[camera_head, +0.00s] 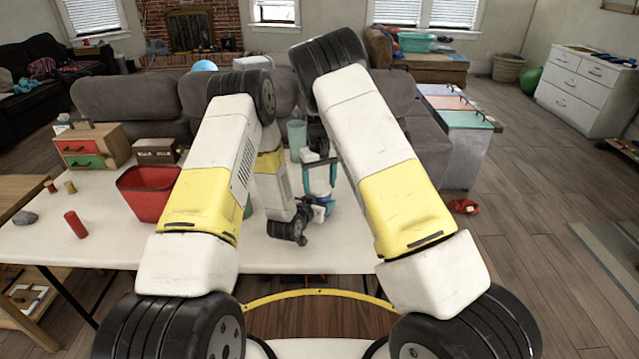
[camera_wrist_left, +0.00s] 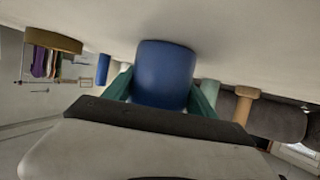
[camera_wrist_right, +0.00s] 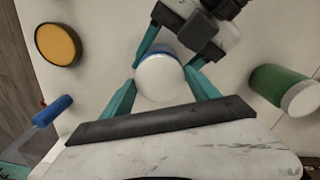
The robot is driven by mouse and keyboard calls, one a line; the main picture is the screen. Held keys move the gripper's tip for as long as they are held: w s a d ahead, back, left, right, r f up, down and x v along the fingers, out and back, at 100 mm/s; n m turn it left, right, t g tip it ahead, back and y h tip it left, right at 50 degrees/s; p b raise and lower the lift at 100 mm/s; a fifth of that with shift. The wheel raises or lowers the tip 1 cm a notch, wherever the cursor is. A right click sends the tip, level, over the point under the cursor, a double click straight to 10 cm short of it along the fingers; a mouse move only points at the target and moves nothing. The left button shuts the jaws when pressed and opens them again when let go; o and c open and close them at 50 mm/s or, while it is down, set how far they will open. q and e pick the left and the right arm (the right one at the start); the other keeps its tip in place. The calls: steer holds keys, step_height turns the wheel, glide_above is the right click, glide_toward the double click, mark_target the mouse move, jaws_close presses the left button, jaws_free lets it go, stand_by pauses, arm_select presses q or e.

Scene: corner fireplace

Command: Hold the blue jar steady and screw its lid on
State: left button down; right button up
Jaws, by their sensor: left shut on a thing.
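The blue jar (camera_wrist_left: 163,75) stands between the teal fingers of my left gripper (camera_wrist_left: 162,90), which is shut on its side. In the head view the jar (camera_head: 327,203) is small and partly covered. From above, in the right wrist view, a round white lid (camera_wrist_right: 160,78) covers the jar's top, with a little blue showing at its far edge. Whether it is seated cannot be told. My right gripper (camera_wrist_right: 160,76) points down over the jar, its teal fingers apart on either side of the lid. It also shows in the head view (camera_head: 319,190).
A green jar with a white top (camera_wrist_right: 280,87) lies or stands to the right in the right wrist view. An orange-faced disc (camera_wrist_right: 58,45) and a blue handle (camera_wrist_right: 52,110) are at left. A red bin (camera_head: 148,193) and a red cylinder (camera_head: 75,224) are on the white table.

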steer(key=c, duration=0.7)
steer(key=o, duration=1.6)
steer(key=shift+o, duration=0.2)
step_height(320, 180, up, 12)
arm_select(q)
steer(key=shift+c, duration=1)
jaws_free()
